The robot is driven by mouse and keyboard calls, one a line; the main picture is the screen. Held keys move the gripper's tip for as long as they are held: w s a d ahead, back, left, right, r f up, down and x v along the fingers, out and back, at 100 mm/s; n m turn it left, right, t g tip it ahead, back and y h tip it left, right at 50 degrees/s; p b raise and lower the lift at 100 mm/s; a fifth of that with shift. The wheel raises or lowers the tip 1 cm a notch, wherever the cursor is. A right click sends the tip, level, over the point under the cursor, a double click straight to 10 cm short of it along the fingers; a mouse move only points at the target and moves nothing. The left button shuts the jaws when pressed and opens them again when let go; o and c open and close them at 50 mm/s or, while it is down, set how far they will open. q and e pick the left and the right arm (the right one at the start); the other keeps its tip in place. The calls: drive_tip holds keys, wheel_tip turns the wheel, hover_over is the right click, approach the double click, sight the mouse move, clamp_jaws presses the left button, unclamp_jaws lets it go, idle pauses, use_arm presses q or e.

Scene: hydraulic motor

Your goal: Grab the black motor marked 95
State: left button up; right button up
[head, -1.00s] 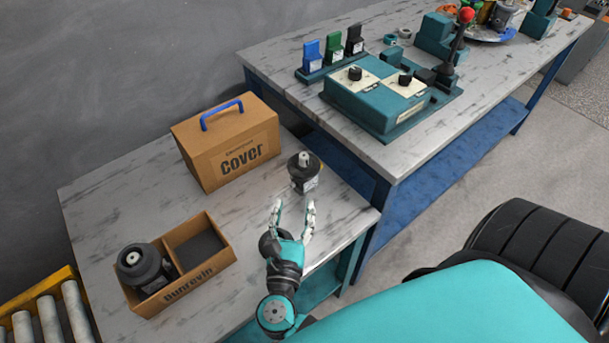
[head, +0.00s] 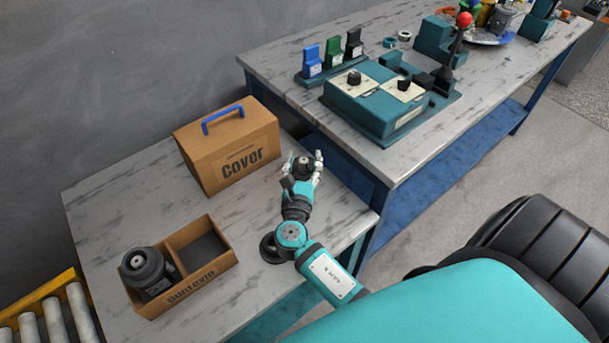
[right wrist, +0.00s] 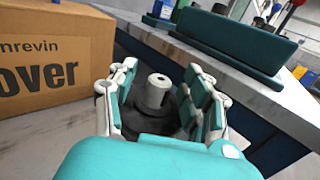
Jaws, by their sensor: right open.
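A black motor (head: 304,164) with a grey shaft stands upright on the grey marbled table, right of the cover box. My right gripper (head: 305,167) is open, with its fingers on either side of this motor. In the right wrist view the motor (right wrist: 158,100) sits between the two open fingers (right wrist: 160,95); its lower part is hidden behind my gripper. No number can be read on it. A second black motor (head: 146,270) stands in the left compartment of a cardboard tray (head: 202,284). My left gripper is not in view.
The cardboard cover box (head: 228,148) with a blue handle stands just left of my gripper. A second table (head: 262,62) with a teal control box (head: 374,106) lies beyond. The tray's right compartment is empty.

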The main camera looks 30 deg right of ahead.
drive_tip(key=shift+w+d, duration=0.25)
drive_tip(key=shift+w, duration=0.05)
drive_tip(key=shift+c, duration=0.2)
clamp_jaws()
drive_tip(key=shift+r, duration=0.15)
idle(0.4)
